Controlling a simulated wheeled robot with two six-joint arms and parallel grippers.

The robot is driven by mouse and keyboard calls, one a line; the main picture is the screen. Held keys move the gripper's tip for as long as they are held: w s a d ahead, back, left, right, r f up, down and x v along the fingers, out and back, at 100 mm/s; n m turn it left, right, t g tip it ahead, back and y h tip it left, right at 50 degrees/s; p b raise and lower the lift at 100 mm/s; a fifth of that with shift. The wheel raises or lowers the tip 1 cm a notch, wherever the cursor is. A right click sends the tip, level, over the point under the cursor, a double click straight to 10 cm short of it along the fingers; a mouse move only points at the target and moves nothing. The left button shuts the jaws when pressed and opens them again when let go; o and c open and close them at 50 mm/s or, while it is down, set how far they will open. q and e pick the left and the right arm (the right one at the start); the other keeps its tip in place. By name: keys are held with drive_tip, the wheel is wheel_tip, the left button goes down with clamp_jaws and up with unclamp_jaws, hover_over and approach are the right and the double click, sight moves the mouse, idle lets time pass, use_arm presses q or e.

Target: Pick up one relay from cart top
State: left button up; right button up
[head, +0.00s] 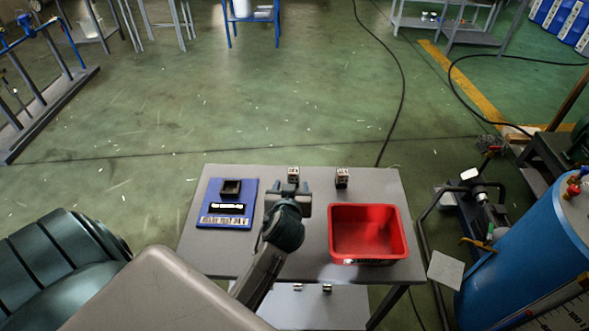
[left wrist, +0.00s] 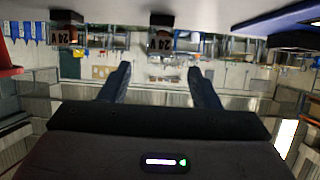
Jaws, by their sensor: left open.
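Two small relays stand apart near the far edge of the grey cart top (head: 310,262). One relay (head: 293,174) is just beyond my left gripper (head: 290,187), and the other relay (head: 342,178) stands to its right. In the left wrist view the first relay (left wrist: 160,38), marked 24 V, lies ahead, roughly in line with the gap between my fingers (left wrist: 162,82). The second relay (left wrist: 67,32) shows to its left there. My left gripper is open and empty, with a visible gap to the relays. My right gripper is not in view.
A red bin (head: 367,232) stands at the right of the cart top. A blue board (head: 217,208) with a black socket (head: 230,188) lies at the left. Small items (head: 327,288) sit on the lower shelf. A blue cylinder (head: 520,250) stands right of the cart.

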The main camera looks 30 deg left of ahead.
sight(293, 174)
use_arm(q)
drive_tip(key=x, duration=0.3)
drive_tip(key=shift+w+a+p, duration=0.2)
drive_tip(key=shift+w+p, duration=0.05)
drive_tip(key=shift+p, duration=0.05)
drive_tip(key=shift+w+a, duration=0.15)
drive_tip(key=shift+w, duration=0.2)
drive_tip(key=p+x, duration=0.1)
drive_tip(key=x, duration=0.3)
drive_tip(key=shift+w+p, duration=0.15)
drive_tip(key=shift+p, duration=0.25)
drive_tip(key=shift+w+a+f, duration=0.1)
drive_tip(key=shift+w, duration=0.05)
drive_tip(key=c, duration=0.9)
drive_tip(key=shift+c, duration=0.8)
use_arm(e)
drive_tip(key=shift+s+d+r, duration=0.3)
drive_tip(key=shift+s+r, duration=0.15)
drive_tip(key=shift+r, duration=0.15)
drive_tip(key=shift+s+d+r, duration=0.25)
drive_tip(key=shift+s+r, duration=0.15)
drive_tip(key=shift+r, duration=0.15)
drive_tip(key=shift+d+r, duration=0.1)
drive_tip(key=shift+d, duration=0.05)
